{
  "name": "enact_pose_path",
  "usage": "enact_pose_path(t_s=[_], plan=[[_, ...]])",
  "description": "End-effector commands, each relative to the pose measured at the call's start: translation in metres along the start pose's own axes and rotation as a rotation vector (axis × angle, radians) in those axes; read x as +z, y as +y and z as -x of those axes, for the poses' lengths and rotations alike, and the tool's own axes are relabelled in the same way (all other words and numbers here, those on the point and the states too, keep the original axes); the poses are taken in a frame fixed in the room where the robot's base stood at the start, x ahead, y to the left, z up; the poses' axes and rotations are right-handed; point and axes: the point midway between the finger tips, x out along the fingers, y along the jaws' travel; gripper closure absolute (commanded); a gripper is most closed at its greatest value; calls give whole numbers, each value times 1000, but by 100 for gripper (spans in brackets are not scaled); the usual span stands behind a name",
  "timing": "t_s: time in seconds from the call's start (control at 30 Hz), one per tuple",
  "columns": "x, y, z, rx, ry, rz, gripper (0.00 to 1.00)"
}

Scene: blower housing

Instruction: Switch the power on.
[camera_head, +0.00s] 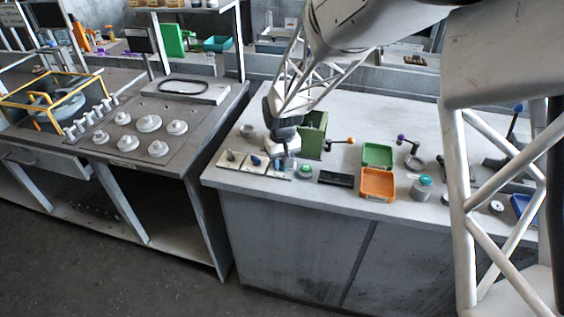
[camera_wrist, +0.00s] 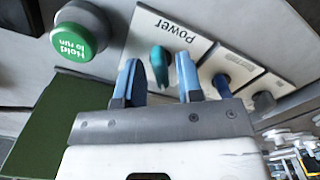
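The power switch is a teal knob (camera_wrist: 159,66) on a white plate labelled "Power" (camera_wrist: 150,28) in the wrist view. My gripper (camera_wrist: 158,60) is open, with one blue finger on each side of the knob. A gap shows on both sides, so the fingers appear apart from it. In the head view my gripper (camera_head: 286,160) points down over the front left of the right bench, and it largely hides the knob there.
A green "Hold to run" button (camera_wrist: 75,37) sits beside the power plate. On the other side are a blue knob (camera_wrist: 222,84) and a grey knob (camera_wrist: 263,101) on their own plates. A green housing (camera_head: 312,138), green tray (camera_head: 377,154) and orange tray (camera_head: 377,183) stand to the right.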

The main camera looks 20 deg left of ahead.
Motion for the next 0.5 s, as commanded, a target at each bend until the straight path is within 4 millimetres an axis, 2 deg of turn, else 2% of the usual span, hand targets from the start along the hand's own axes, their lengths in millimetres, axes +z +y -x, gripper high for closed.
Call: enact_pose_path(t_s=[0.5], plan=[[-1,0,-6,0,3,-3,66]])
